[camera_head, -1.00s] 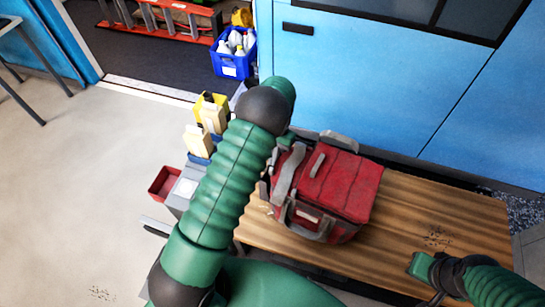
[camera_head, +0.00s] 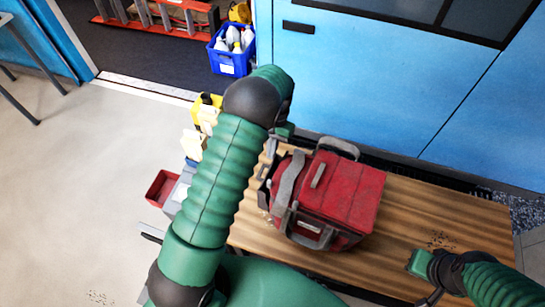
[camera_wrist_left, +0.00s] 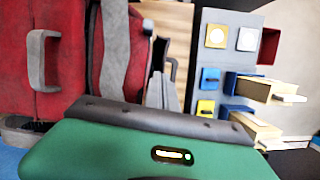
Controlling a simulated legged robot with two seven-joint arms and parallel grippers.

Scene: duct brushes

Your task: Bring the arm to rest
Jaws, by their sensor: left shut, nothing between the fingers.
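My left arm crosses the middle of the head view, its bent joint above the left end of the wooden table (camera_head: 400,225). My left gripper (camera_head: 266,168) is partly hidden by the arm, close beside the left side of the red tool bag (camera_head: 343,190). In the left wrist view its grey fingers (camera_wrist_left: 162,90) are together with nothing held. The bag (camera_wrist_left: 50,80) fills the left of that view; whether the fingers touch it I cannot tell. My right gripper (camera_head: 425,268) is low at the right, over the table's front right; its finger opening does not show clearly.
A grey panel (camera_wrist_left: 231,50) with coloured blocks and cream pieces stands left of the table. A red bin (camera_head: 162,188) is beside it. A blue crate of bottles (camera_head: 232,50) stands near blue cabinets (camera_head: 370,80). The floor at left is clear.

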